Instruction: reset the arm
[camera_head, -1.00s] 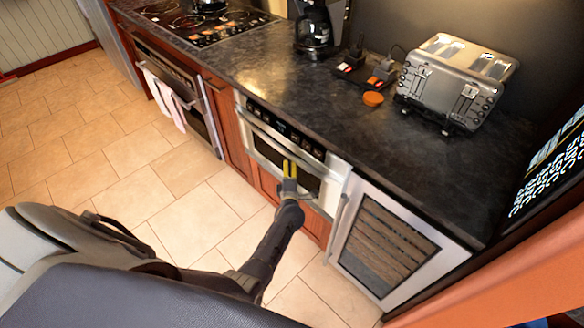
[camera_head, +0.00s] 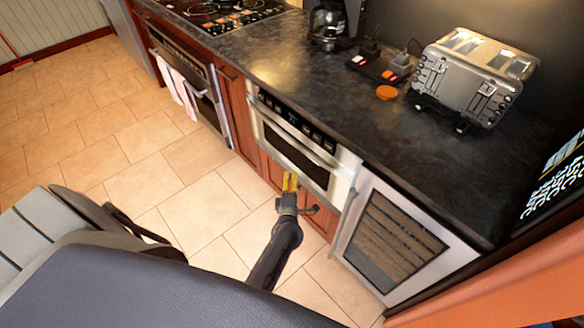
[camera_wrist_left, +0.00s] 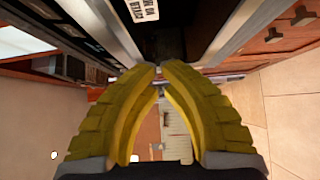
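The microwave drawer (camera_head: 296,152) is built into the counter front, with a silver frame, a dark window and a control strip above. It looks flush, but I cannot tell whether it is fully shut. My left gripper (camera_head: 290,178) has yellow fingers in front of the drawer's lower edge. In the left wrist view, the left gripper (camera_wrist_left: 160,75) shows a gap between its fingers, narrowing toward the tips, with nothing held there. Silver edges and a dark panel (camera_wrist_left: 190,25) of the drawer lie beyond the tips. My right gripper is not in view.
A glass-fronted cooler (camera_head: 392,240) stands right of the drawer, an oven (camera_head: 190,85) with towels to the left. The tiled floor (camera_head: 110,140) is clear at left.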

